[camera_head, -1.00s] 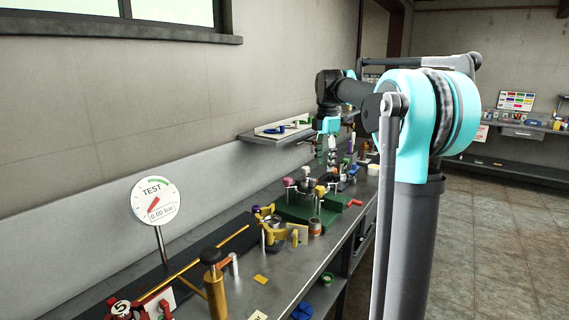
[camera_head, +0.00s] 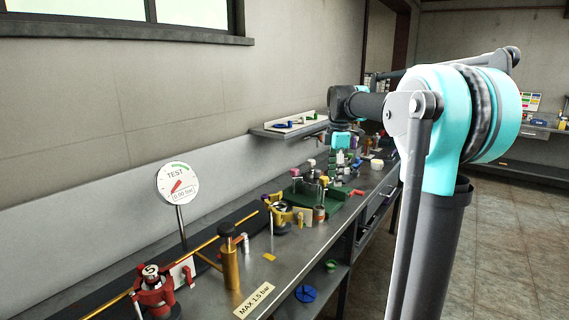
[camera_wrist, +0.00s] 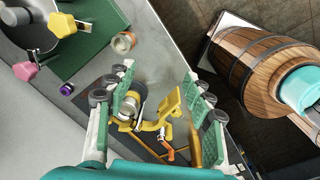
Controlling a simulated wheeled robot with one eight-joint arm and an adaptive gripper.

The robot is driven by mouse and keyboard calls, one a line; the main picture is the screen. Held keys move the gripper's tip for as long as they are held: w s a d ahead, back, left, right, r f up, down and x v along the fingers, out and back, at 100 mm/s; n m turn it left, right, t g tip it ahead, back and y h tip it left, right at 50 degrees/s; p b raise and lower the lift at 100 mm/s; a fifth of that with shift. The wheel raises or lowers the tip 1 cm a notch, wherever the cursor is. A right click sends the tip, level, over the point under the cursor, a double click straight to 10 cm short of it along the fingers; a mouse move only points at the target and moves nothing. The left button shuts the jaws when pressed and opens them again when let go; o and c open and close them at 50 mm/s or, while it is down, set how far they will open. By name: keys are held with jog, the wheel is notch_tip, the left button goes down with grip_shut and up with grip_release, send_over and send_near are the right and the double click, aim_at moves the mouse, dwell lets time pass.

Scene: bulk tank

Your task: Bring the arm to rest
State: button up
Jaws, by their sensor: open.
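My arm reaches over the workbench from the right in the head view. My gripper (camera_head: 341,157) hangs from the wrist above the far part of the bench, small and partly lost against the items behind it. In the wrist view, its two green-padded fingers (camera_wrist: 160,98) are spread apart, with nothing gripped. A yellow clamp-like fitting (camera_wrist: 168,104) and a metal cylinder show below, between the fingers. I cannot tell their exact distance from the fingertips.
The bench (camera_head: 293,241) holds a green tray (camera_head: 300,194), a test gauge (camera_head: 177,183) reading 0.00 bar, a red fitting marked 5 (camera_head: 154,291) and a brass post (camera_head: 231,260). A wall shelf (camera_head: 289,130) is behind. A wooden barrel (camera_wrist: 258,62) stands right in the wrist view.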

jog(key=s+d+f+m+t, duration=0.1)
jog(key=s+f+m, duration=0.8)
jog(key=s+f, duration=0.4)
jog(key=s+d+f+m+t, duration=0.1)
jog(key=s+f+m+t, duration=0.1)
jog(key=s+f+m, duration=0.8)
jog(key=s+f, duration=0.3)
jog(key=s, duration=0.1)
jog(key=shift+s+d+f+t, duration=0.15)
jog(key=shift+d+f+t, duration=0.1)
jog(key=shift+f+t, duration=0.1)
